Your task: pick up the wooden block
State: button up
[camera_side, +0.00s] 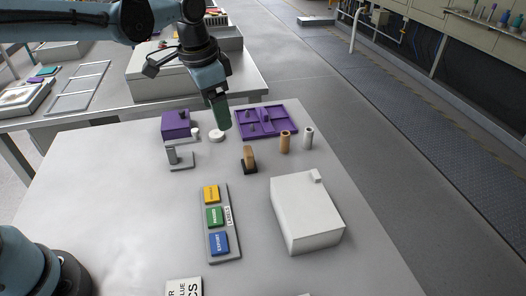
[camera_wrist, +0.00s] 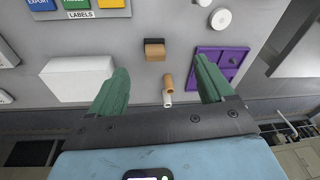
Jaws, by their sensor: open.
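A small brown wooden block (camera_side: 249,153) with a black part at its base stands near the middle of the table in the side view. In the wrist view the block (camera_wrist: 154,51) lies ahead of my fingertips, slightly left of centre. My gripper (camera_side: 221,118) is above the table, up and left of the block in the side view, apart from it. Its two green fingers stand wide apart in the wrist view (camera_wrist: 160,68), with nothing held between them.
A tan cylinder (camera_side: 285,142) and a white cylinder (camera_side: 308,138) stand right of the block. A purple divided tray (camera_side: 290,107), white disc (camera_side: 216,136), purple box (camera_side: 176,123), white box (camera_side: 306,213) and label rack (camera_side: 225,241) surround it. Bare table lies at left.

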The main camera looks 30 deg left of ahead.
aim_at(248, 150)
jog(key=w+d+f+m+g, duration=0.1)
jog(key=w+d+f, duration=0.1)
jog(key=w+d+f+m+g, duration=0.1)
jog(key=w+d+f, duration=0.1)
jog(key=shift+w+d+m, duration=0.1)
jog(key=shift+m, duration=0.2)
notch_tip(248, 150, down, 6)
jog(key=shift+f, duration=0.25)
jog(key=shift+w+f, duration=0.2)
jog(key=shift+f, duration=1.15)
jog(key=shift+w+f, duration=0.2)
jog(key=shift+f, duration=1.1)
jog(key=c, duration=1.1)
